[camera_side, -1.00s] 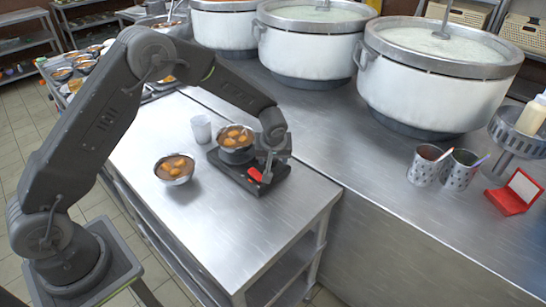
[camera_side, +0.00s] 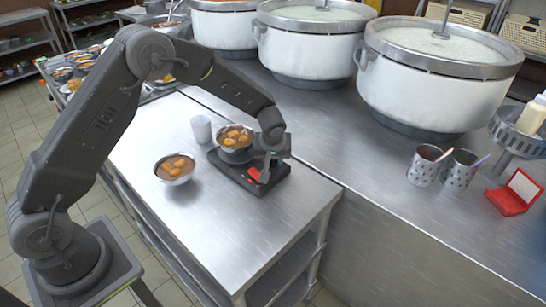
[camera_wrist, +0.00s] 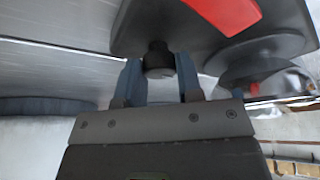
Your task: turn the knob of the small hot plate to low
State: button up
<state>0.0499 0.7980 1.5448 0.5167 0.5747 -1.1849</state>
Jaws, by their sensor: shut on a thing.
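The small hot plate (camera_side: 279,183) is a flat dark unit on the steel table, with a bowl of brown broth and eggs (camera_side: 236,140) on top. A red patch (camera_side: 254,173) on its front part is partly hidden by my gripper (camera_side: 265,172). In the wrist view, the black round knob (camera_wrist: 158,56) sits between the two fingers of my gripper (camera_wrist: 160,72), which is shut on it. The red patch (camera_wrist: 224,12) also shows at the top of that view. The knob is hidden in the side view, and I cannot make out a pointer or setting mark.
A second bowl of eggs (camera_side: 174,168) and a pale cup (camera_side: 201,129) stand left of the hot plate. Large white stockpots (camera_side: 435,90) line the counter behind. Perforated utensil cups (camera_side: 424,168) and a red box (camera_side: 508,203) are at right. The table front is clear.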

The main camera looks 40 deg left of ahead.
jog(key=m+h, duration=0.1)
jog(key=m, duration=0.2)
jog(key=m+t+h, duration=0.1)
jog(key=m, duration=0.2)
jog(key=shift+a+m, duration=0.1)
jog(key=shift+m, duration=0.3)
jog(key=shift+a+m+h, duration=0.1)
jog(key=shift+m+h, duration=0.55)
jog(key=shift+m, duration=0.8)
jog(key=shift+m+h, duration=0.65)
jog(key=shift+m, duration=0.8)
jog(key=o, duration=0.9)
jog(key=shift+r, duration=0.1)
jog(key=v, duration=1.3)
jog(key=shift+a+r, duration=0.1)
jog(key=shift+r, duration=0.2)
